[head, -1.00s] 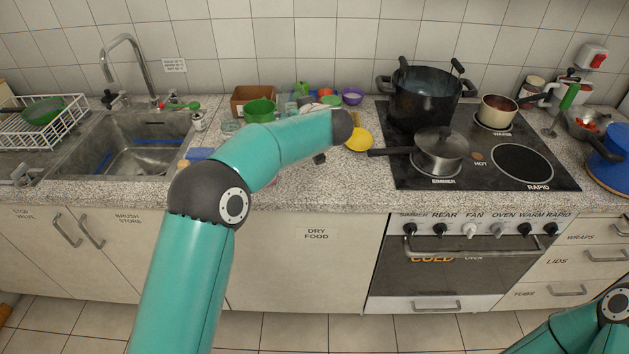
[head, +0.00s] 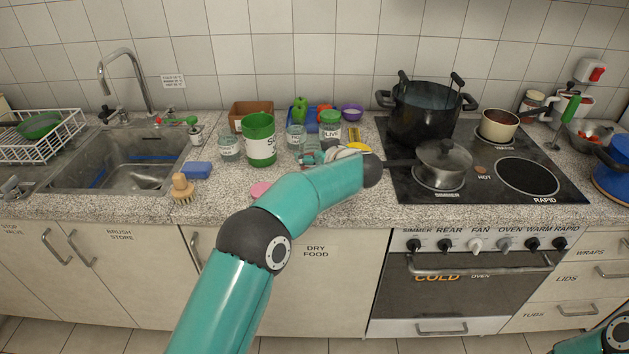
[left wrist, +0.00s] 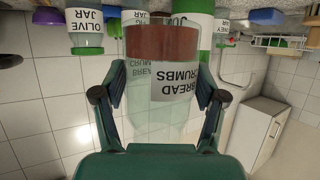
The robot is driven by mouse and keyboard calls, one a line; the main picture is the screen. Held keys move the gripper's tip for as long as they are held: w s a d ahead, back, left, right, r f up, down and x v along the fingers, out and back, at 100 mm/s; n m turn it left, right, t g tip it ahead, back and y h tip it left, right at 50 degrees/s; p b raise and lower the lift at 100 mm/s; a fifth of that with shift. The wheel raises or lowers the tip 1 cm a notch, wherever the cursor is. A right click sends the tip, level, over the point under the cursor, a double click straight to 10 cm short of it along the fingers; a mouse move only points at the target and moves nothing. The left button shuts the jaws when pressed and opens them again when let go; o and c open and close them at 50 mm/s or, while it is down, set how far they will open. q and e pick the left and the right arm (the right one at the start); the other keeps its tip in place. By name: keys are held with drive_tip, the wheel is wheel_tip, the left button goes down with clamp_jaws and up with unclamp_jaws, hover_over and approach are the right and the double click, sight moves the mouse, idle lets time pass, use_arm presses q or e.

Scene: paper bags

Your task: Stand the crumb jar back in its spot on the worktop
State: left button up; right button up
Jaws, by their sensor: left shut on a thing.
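The crumb jar (left wrist: 175,78), clear glass with a "BREAD CRUMBS" label and a reddish-brown band at its lower end, is between the fingers of my left gripper (left wrist: 160,100). The left wrist picture is upside down, so the jar stands about upright. My left gripper (head: 318,154) is shut on it over the back of the worktop (head: 225,185). In the head view my arm and gripper hide most of the jar. I cannot tell whether its base touches the worktop. My right gripper is out of view.
Behind are a green canister (head: 259,140), glass jars (head: 229,149) (head: 296,138) and an olive jar (head: 330,125). The hob (head: 490,170) with pans is right; the sink (head: 125,160) is left.

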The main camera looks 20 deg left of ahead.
use_arm(q)
drive_tip(key=shift+f, duration=3.7)
drive_tip(key=shift+f, duration=0.15)
drive_tip(key=o, duration=1.8)
drive_tip(key=shift+c, duration=0.2)
drive_tip(key=shift+s, duration=0.1)
drive_tip(key=b+v, duration=0.1)
drive_tip(key=v, duration=1.1)
drive_tip(key=shift+b, duration=0.3)
